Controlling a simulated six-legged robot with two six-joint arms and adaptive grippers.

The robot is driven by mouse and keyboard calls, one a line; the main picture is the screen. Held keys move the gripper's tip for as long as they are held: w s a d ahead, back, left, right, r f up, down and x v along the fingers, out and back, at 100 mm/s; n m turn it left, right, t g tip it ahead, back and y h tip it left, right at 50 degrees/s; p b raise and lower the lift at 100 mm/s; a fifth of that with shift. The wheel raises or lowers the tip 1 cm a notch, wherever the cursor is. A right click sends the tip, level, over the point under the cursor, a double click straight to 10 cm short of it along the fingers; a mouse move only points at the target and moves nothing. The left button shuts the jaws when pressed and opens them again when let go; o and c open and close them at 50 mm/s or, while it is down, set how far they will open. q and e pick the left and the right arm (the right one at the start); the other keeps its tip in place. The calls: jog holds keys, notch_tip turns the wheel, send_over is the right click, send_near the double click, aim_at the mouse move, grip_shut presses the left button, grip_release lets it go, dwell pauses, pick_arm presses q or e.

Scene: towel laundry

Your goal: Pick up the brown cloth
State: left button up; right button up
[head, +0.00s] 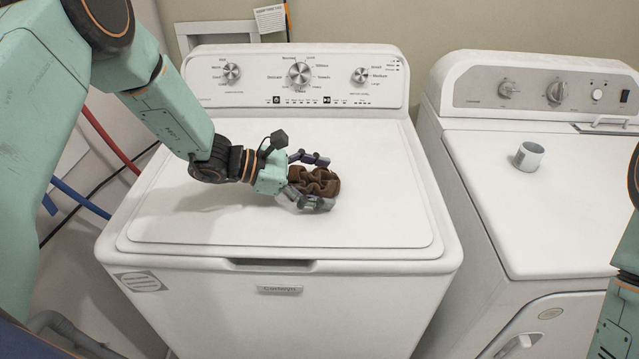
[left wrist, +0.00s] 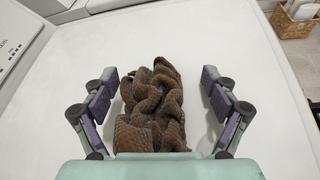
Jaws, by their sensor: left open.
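The brown cloth (head: 318,182) lies crumpled on the closed white lid of the left washing machine (head: 190,225). My left gripper (head: 312,180) is low over the lid, with its fingers on both sides of the cloth. In the left wrist view the cloth (left wrist: 152,105) sits between the two open fingers of the left gripper (left wrist: 160,92). Gaps show between the cloth and each finger. The near end of the cloth is hidden by the gripper's palm. Of my right side, only part of the arm shows at the right edge of the head view; its gripper cannot be made out.
A second white machine (head: 540,200) stands to the right, with a grey-white cup (head: 529,156) on top. The control panel (head: 300,75) rises behind the lid. Red and blue hoses run at the left. A wicker basket (left wrist: 295,22) is on the floor. The lid around the cloth is clear.

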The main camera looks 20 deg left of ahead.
pick_arm(q)
jog(key=shift+w+d, duration=0.1)
jog(key=shift+d, duration=0.05)
jog(key=shift+s+a, duration=0.2)
jog(key=shift+a, duration=0.1)
jog(key=c, duration=0.4)
jog(key=shift+w+d, duration=0.15)
jog(key=shift+d, duration=0.1)
jog(key=c, duration=0.4)
jog(key=shift+a, duration=0.15)
jog(key=c, duration=0.4)
